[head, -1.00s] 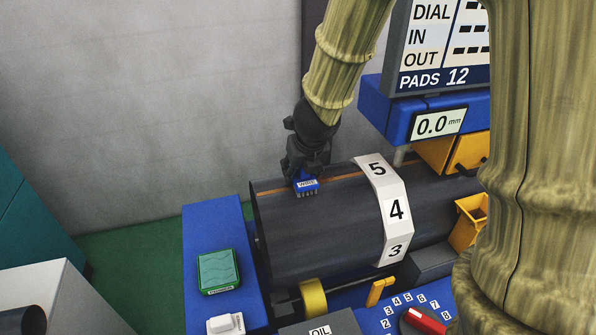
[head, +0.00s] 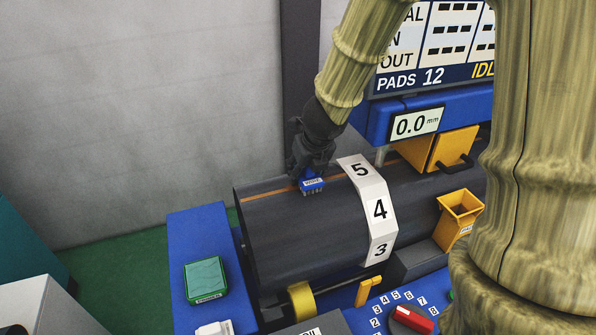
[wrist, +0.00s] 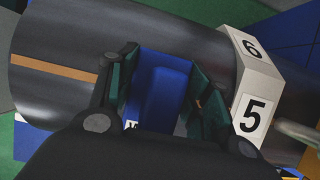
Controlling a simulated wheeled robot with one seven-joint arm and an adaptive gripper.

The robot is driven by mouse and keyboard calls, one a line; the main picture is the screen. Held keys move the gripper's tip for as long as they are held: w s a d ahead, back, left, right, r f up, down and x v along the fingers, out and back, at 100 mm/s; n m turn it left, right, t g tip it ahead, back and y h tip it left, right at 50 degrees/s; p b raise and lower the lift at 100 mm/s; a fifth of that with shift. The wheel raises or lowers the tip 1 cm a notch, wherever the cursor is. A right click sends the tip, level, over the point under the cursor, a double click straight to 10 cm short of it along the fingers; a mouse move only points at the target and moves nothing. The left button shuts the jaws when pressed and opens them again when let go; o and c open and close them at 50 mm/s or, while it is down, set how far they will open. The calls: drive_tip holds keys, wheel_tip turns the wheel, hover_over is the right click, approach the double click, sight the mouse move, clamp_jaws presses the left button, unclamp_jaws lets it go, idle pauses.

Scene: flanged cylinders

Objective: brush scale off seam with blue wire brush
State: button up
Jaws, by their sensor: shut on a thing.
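My gripper (head: 312,172) is shut on the blue wire brush (head: 312,185), with its bristles pointing down at the top of the dark cylinder (head: 300,230). In the wrist view the blue brush body (wrist: 163,90) sits between the two finger pads. The seam shows as an orange-brown strip (head: 266,194) along the cylinder's top, left of the brush; it also shows in the wrist view (wrist: 52,67). The brush is over the seam's line, close to the white numbered band (head: 379,209). I cannot tell whether the bristles touch the metal.
A blue gauge housing reading 0.0 mm (head: 416,123) and a yellow block (head: 440,150) stand right of the arm. A yellow bin (head: 460,212) is beside the cylinder. A green pad (head: 205,278) lies on the blue bench at left. A red knob (head: 412,319) is at front.

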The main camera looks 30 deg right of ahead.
sight(280, 184)
drive_tip(key=shift+s+d+p, duration=0.2)
drive_tip(key=shift+d, duration=0.8)
drive_tip(key=shift+s+d+p, duration=0.15)
drive_tip(key=shift+d+p, duration=0.05)
drive_tip(key=shift+d, duration=0.9)
drive_tip(key=shift+f, duration=0.1)
drive_tip(key=shift+w+a, duration=0.2)
drive_tip(key=shift+a, duration=0.95)
drive_tip(key=shift+w+a, duration=0.2)
drive_tip(key=shift+a, duration=1)
drive_tip(key=shift+w+a, duration=0.2)
drive_tip(key=shift+a, duration=0.95)
drive_tip(key=shift+w+a+b, duration=0.15)
drive_tip(key=shift+a+b, duration=0.1)
drive_tip(key=shift+a, duration=0.6)
drive_tip(key=shift+w+a+b, duration=0.1)
drive_tip(key=shift+a+b, duration=0.1)
drive_tip(key=shift+a, duration=0.65)
drive_tip(key=shift+f, duration=0.1)
